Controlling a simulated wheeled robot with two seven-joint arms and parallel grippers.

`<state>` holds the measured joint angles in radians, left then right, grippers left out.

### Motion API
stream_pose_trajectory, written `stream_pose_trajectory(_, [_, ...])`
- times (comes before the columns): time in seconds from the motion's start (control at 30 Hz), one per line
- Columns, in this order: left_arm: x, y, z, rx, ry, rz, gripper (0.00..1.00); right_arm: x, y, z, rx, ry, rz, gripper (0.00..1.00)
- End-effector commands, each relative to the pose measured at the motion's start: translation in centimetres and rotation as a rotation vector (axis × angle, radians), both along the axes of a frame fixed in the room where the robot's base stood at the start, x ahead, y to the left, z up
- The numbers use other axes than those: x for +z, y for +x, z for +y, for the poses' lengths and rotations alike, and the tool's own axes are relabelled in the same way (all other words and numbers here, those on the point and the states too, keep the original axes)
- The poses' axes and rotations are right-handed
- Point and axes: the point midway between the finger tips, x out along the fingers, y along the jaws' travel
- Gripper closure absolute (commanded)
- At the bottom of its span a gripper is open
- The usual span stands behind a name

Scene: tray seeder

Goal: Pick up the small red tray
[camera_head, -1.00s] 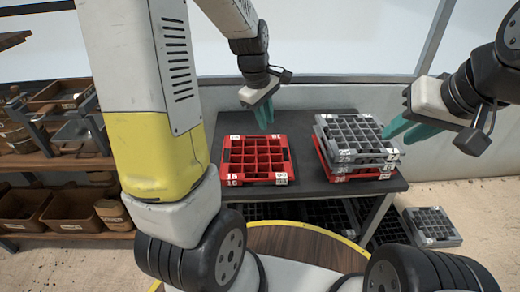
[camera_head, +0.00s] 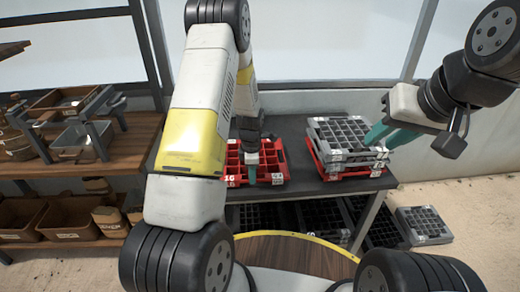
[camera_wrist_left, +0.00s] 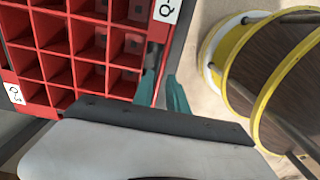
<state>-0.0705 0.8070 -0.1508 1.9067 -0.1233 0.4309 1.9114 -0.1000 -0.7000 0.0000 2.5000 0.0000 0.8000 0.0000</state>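The red tray (camera_head: 284,168), a gridded tray with white number labels, lies on the dark table, its left part hidden behind my left arm. In the left wrist view its red grid (camera_wrist_left: 72,52) fills the upper left. My left gripper (camera_head: 250,178) points down at the tray's front side. In the left wrist view its teal fingers (camera_wrist_left: 163,92) are a little apart, at the tray's edge; I cannot tell whether they touch it. My right gripper (camera_head: 388,136) is open and empty, close to the right side of the stacked trays.
Grey trays (camera_head: 348,131) are stacked on another red tray (camera_head: 318,168) at the table's right. A grey tray (camera_head: 425,225) lies on the floor at right. Wooden shelves (camera_head: 70,170) with bins stand at left. Dark trays (camera_head: 320,220) sit under the table.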

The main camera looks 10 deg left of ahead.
Motion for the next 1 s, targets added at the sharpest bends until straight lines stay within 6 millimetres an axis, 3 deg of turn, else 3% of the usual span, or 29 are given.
stream_pose_trajectory(0.1, [-1.8,0.0,0.0,0.001,0.0,0.002,0.82,0.0,0.0,0.0,0.0,0.0,0.0,0.71])
stream_pose_trajectory(0.23, [-2.7,0.0,0.0,0.0,0.0,0.001,0.82,0.0,0.0,0.0,0.0,0.0,0.0,0.71])
stream_pose_trajectory(0.43, [-2.8,0.1,0.0,0.0,-0.001,-0.001,0.82,0.0,0.0,0.0,0.0,0.0,0.0,0.71])
stream_pose_trajectory(0.57, [-2.8,0.0,0.0,0.0,0.0,0.0,1.0,0.0,0.0,0.0,0.0,0.0,0.0,0.71])
stream_pose_trajectory(1.0, [-2.6,0.1,0.0,0.0,0.0,-0.001,1.0,0.0,0.0,0.0,0.0,0.0,0.0,0.71])
